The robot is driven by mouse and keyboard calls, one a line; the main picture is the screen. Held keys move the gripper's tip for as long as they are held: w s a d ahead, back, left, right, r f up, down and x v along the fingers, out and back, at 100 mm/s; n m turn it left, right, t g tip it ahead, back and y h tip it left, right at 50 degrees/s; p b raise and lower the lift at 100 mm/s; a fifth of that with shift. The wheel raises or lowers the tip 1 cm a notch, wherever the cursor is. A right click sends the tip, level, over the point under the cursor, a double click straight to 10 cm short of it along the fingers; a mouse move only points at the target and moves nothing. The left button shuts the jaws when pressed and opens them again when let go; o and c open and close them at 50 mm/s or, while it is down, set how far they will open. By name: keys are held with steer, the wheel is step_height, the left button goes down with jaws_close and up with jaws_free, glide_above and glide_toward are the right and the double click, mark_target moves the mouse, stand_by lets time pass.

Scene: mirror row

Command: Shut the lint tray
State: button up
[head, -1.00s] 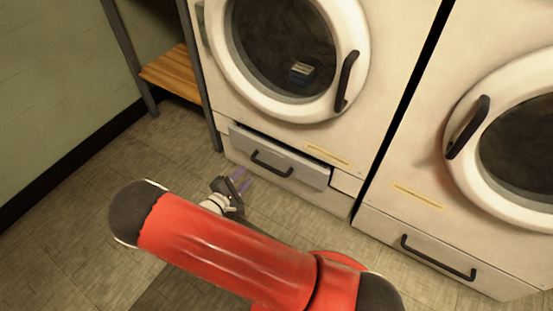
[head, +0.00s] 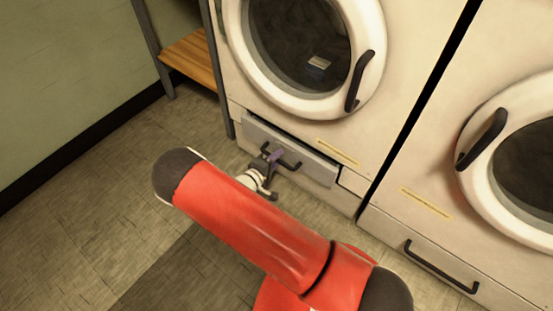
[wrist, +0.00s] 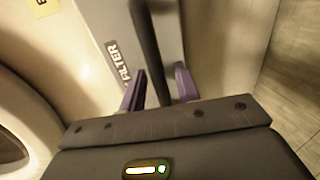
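The lint tray (head: 312,165) is a grey drawer low on the left machine, and it stands partly open with a dark gap along its top edge. Its black bar handle (head: 291,161) runs across the front. In the wrist view the tray front (wrist: 100,28) carries the word FILTER, and the handle (wrist: 148,45) runs down between my fingers. My gripper (head: 272,157) is at the handle, with its purple fingertips apart on either side of the bar. In the wrist view my gripper (wrist: 158,90) shows a gap between each finger and the bar.
The left machine's round door (head: 303,52) is shut above the tray. The right machine has a closed drawer with a black handle (head: 440,267). A wooden shelf (head: 191,60) stands at the left by the wall. The floor in front is clear.

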mark_target(284, 159)
steer(key=shift+w, duration=0.1)
jaws_close()
steer(key=shift+w+d, duration=0.1)
steer(key=shift+d, duration=0.05)
steer(key=x, duration=0.1)
steer(key=b+x, duration=0.1)
steer(key=x, duration=0.1)
steer(key=shift+w+d+r, duration=0.2)
steer(key=shift+w+r, duration=0.1)
steer(key=shift+r, duration=0.05)
jaws_free()
steer(key=shift+d, duration=0.1)
